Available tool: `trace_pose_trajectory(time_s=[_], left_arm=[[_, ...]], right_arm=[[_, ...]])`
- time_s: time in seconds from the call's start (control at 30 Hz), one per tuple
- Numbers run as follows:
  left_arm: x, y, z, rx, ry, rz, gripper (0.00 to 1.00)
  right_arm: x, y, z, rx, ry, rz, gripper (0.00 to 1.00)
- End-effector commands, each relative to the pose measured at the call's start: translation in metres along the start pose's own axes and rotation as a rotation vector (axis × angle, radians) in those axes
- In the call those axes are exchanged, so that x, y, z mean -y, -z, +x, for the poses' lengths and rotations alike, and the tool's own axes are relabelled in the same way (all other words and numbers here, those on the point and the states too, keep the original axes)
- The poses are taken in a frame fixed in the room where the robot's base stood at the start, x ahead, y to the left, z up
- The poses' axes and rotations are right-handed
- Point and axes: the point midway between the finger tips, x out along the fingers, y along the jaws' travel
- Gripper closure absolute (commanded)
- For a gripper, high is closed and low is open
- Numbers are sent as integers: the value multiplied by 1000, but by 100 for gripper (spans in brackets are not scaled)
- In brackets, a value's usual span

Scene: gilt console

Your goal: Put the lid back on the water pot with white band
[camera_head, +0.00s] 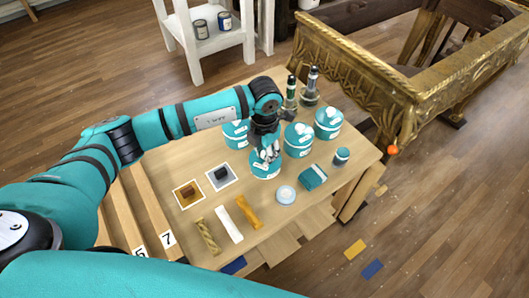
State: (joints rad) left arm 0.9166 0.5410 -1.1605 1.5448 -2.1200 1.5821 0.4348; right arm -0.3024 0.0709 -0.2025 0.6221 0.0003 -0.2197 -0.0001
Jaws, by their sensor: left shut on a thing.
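My left gripper (266,152) points down over the front teal pot (265,173), in the middle of the table. It is shut on what looks like the lid, at the pot's top. The fingers hide most of the lid, and I cannot tell whether it touches the rim. Three similar teal pots stand behind: one at the left (233,139), partly behind my arm, one at the middle (298,146) and one at the right (329,129). My right gripper is not in view.
A round pale tin or disc (286,195), a teal box (313,178) and a small dark jar (341,157) are near the front pot. Two bottles (311,88) stand behind. Cloth-like strips (228,225) and two framed squares (220,177) lie left. A gilt console (350,70) borders the back right.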

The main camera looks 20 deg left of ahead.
Motion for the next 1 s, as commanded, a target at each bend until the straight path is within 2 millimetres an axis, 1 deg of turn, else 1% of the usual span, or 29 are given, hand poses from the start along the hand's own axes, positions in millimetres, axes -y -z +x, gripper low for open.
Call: trace_pose_trajectory(time_s=[0.17, 0.2, 0.4, 0.57, 0.6, 0.77, 1.0], left_arm=[[0, 0, 0, 0, 0, 0, 100], [0, 0, 0, 0, 0, 0, 76], [0, 0, 0, 0, 0, 0, 52], [0, 0, 1, 0, 0, 0, 52], [0, 0, 1, -1, 0, 0, 49], [0, 0, 1, 0, 0, 0, 29], [0, 0, 0, 0, 0, 0, 29]], right_arm=[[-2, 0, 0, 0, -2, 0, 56], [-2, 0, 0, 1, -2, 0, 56], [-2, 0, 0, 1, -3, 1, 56], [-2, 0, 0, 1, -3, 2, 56], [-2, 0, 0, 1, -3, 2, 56], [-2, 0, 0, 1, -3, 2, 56], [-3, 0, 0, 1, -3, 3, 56]])
